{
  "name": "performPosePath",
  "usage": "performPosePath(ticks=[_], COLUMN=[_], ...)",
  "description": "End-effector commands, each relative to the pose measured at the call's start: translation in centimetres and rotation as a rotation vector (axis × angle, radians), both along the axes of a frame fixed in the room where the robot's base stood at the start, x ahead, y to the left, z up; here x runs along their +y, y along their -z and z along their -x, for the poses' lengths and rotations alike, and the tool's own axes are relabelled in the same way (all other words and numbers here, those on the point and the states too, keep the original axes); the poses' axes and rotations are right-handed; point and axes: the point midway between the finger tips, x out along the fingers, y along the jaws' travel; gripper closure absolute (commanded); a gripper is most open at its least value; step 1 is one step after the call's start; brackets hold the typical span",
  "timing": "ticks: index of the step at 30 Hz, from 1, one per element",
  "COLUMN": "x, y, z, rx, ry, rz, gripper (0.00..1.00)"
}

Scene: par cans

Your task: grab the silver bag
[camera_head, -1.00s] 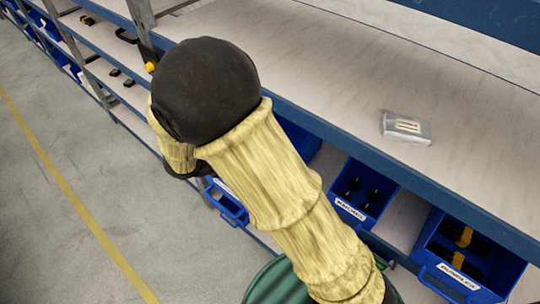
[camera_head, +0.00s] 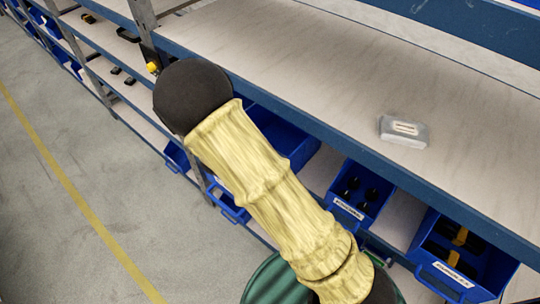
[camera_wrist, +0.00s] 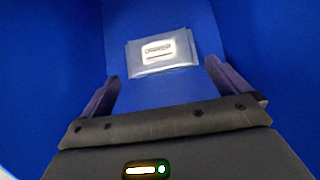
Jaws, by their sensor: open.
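In the wrist view a silver bag (camera_wrist: 162,52) with a white label lies flat on the floor of a blue bin (camera_wrist: 40,60). My gripper (camera_wrist: 162,70) is open, its two dark fingers pointing toward the bag, one on each side of its near edge in the picture. The bag is not held; I cannot tell the exact gap to it. In the head view a silver bag (camera_head: 403,131) with a white label lies on the shelf board. My gripper is hidden there behind my arm.
Blue bins (camera_head: 360,190) stand on the lower shelf, another (camera_head: 465,255) at the lower right. The shelf board (camera_head: 310,60) is clear around the bag on it. A grey upright (camera_head: 145,25) stands at the left. Bin walls surround my gripper.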

Motion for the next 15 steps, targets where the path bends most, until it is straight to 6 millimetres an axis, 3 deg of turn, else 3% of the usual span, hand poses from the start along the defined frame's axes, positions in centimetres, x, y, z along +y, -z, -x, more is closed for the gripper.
performPosePath(ticks=[15], x=[-2.6], y=[3.0], z=[-2.7], rx=[0.001], ry=[0.001], rz=[0.002], gripper=[0.00])
